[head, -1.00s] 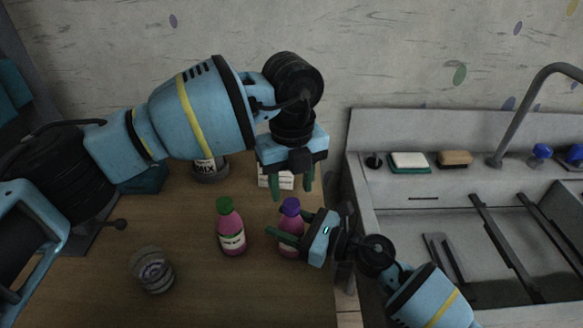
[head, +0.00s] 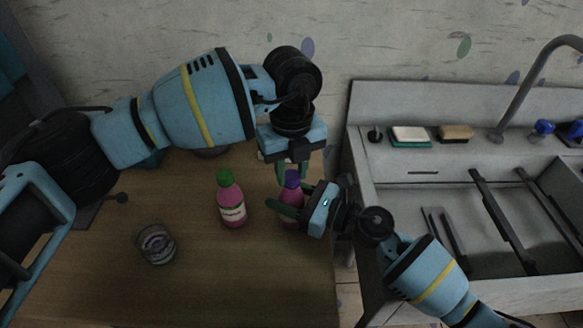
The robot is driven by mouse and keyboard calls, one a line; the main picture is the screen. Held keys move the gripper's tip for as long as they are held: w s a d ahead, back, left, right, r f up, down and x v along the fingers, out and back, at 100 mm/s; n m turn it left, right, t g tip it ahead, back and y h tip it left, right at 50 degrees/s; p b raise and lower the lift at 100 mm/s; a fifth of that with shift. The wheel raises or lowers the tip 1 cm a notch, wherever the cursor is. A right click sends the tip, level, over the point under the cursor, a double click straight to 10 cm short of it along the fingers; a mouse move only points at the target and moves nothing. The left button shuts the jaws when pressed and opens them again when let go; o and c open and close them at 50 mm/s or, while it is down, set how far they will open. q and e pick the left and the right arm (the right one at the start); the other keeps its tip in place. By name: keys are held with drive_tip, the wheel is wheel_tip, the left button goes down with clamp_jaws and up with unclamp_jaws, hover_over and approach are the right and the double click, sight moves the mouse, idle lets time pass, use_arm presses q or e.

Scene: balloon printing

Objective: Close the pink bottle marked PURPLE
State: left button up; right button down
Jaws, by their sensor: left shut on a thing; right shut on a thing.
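The pink bottle with the purple cap (head: 292,179) stands upright near the right edge of the wooden table. Its pink body (head: 291,197) shows only in part behind my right gripper. Any marking on it is hidden. My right gripper (head: 288,207) comes from the right and is shut on the bottle's body. My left gripper (head: 293,172) points down from above, its green fingers shut on the purple cap.
A second pink bottle with a green cap (head: 231,200) stands just left. A clear glass (head: 157,244) stands farther left. The sink unit (head: 400,205) is on the right, with sponges (head: 457,133) on its ledge. The front of the table (head: 240,285) is clear.

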use_arm(q)
drive_tip(key=shift+m, duration=1.1)
drive_tip(key=shift+c, duration=0.5)
drive_tip(key=m, duration=0.4)
drive_tip(key=shift+m, duration=0.3)
drive_tip(key=m, duration=2.1)
drive_tip(key=o, duration=1.1)
drive_tip(key=shift+f, duration=0.1)
drive_tip(key=shift+o, duration=0.2)
wheel_tip(320, 180, up, 12)
